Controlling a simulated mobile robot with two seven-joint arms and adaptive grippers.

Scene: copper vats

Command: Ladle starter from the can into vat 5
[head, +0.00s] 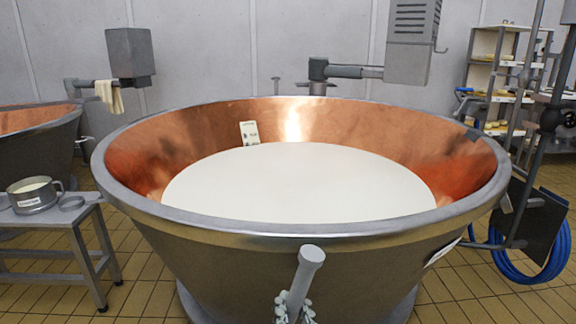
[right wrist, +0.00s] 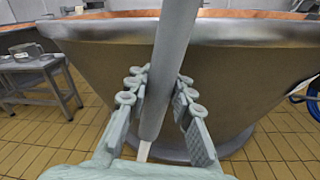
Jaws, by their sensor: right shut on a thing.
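The starter can (head: 36,194) is a low metal can with a side handle and a label, full of a whitish liquid. It stands on a small metal bench at the left. A copper-lined vat (head: 130,152) fills the middle, holding a wide white surface; its number is not readable. My right gripper (head: 295,308) is at the bottom centre, in front of the vat. In the right wrist view its fingers (right wrist: 160,112) are shut around the grey handle (right wrist: 172,70) of the ladle, which stands tilted. The ladle's bowl is not visible. My left gripper is not in view.
Part of another vat (head: 36,135) shows at the far left. A blue hose (head: 545,272), a dark panel and pipes stand at the right, before a shelf rack (head: 507,75). Tiled floor lies free between bench and vat.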

